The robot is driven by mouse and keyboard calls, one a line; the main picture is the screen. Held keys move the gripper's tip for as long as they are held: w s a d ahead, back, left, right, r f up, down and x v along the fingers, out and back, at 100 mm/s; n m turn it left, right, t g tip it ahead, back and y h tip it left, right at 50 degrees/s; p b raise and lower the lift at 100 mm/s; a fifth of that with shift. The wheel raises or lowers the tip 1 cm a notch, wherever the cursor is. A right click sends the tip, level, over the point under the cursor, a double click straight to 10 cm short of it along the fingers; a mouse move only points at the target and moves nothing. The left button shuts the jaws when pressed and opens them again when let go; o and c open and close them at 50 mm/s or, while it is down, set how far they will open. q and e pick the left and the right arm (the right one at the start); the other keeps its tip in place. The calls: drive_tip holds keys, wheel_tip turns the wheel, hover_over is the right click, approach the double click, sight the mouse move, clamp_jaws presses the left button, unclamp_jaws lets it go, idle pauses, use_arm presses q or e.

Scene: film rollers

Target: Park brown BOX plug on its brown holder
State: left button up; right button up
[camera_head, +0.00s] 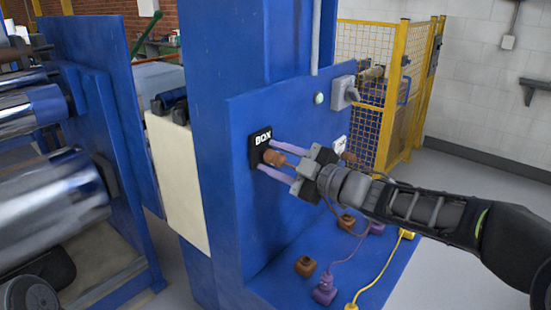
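The brown BOX plug (275,157) sits at the black plate labelled BOX (262,138) on the blue machine's upright face. My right gripper (266,157) reaches in from the right, its two pale lilac fingers above and below the plug. The fingers look apart, with a gap around the plug. A brown holder (306,266) with no plug visible on it stands on the blue ledge below. Another brown piece (346,221) stands farther back on the ledge. My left gripper is not in view.
A purple piece with a cord (324,290) stands beside the front brown holder; another purple piece (377,228) and a yellow plug (407,234) are farther back. A second brown plug (348,158) is on the panel behind my gripper. Cords cross the blue ledge (275,288).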

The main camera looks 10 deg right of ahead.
sight(285, 163)
clamp_jaws()
idle(0.4)
drive_tip(key=o, duration=0.7)
unclamp_jaws()
drive_tip(key=shift+o, duration=0.2)
drive_tip(key=shift+s, duration=0.1)
drive_tip(key=b+v, duration=0.1)
drive_tip(key=v, duration=0.6)
drive_tip(key=shift+s+d, duration=0.2)
drive_tip(key=shift+d, duration=0.05)
drive_tip(key=shift+f, duration=0.1)
